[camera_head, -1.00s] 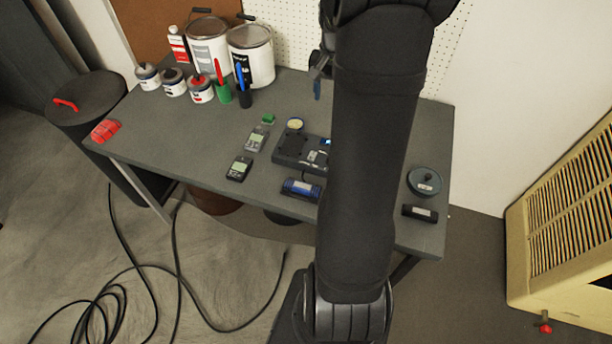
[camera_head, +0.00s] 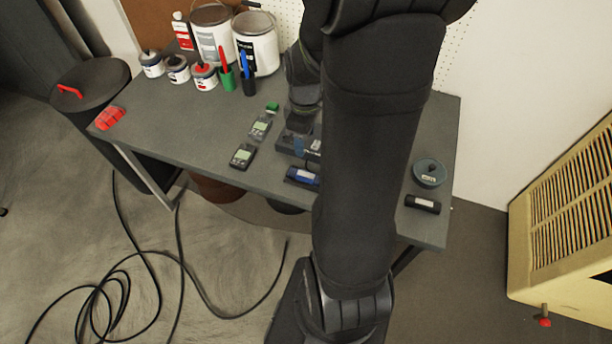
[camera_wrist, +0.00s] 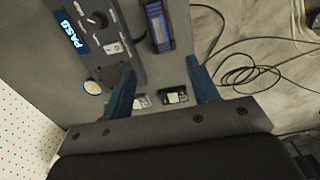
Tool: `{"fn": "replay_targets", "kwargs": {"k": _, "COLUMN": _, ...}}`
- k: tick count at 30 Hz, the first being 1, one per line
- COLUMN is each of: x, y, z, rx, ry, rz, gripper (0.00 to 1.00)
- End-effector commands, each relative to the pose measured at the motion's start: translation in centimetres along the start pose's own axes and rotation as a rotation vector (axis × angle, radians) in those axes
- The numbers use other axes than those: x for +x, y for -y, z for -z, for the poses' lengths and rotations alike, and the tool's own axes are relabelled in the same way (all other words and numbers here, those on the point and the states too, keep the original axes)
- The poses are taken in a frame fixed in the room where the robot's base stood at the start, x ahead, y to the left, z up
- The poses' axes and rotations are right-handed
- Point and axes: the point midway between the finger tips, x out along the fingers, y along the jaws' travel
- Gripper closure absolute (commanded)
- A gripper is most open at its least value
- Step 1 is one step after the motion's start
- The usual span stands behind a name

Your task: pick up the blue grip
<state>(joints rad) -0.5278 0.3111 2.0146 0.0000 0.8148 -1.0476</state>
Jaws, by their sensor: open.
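The blue grip (camera_head: 302,177) lies on the workbench near its front edge, partly behind my arm in the head view. In the wrist view the blue grip (camera_wrist: 158,27), with a pale label, lies at the top, beyond the fingertips and roughly in line with the gap between them. My gripper (camera_wrist: 160,66) is open, with two blue fingers and nothing between them. In the head view my gripper (camera_head: 299,146) is over the dark device box, behind the blue grip. It is apart from the grip.
The dark device box (camera_wrist: 95,22) shows a lit "PASS" display beside the grip. Two small meters (camera_head: 261,127) (camera_head: 243,156) lie to the left. A black grip (camera_head: 422,204) and a round teal lidded tin (camera_head: 429,173) are at the right. Cans and markers stand at the back left.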

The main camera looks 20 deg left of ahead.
Motion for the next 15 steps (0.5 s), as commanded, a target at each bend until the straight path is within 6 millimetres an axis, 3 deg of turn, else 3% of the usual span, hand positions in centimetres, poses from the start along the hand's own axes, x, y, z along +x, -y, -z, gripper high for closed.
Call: {"fn": "replay_targets", "kwargs": {"k": 15, "x": 8.6, "y": 0.1, "z": -0.1, "rx": 0.004, "ry": 0.003, "rz": 0.006, "gripper": 0.45}}
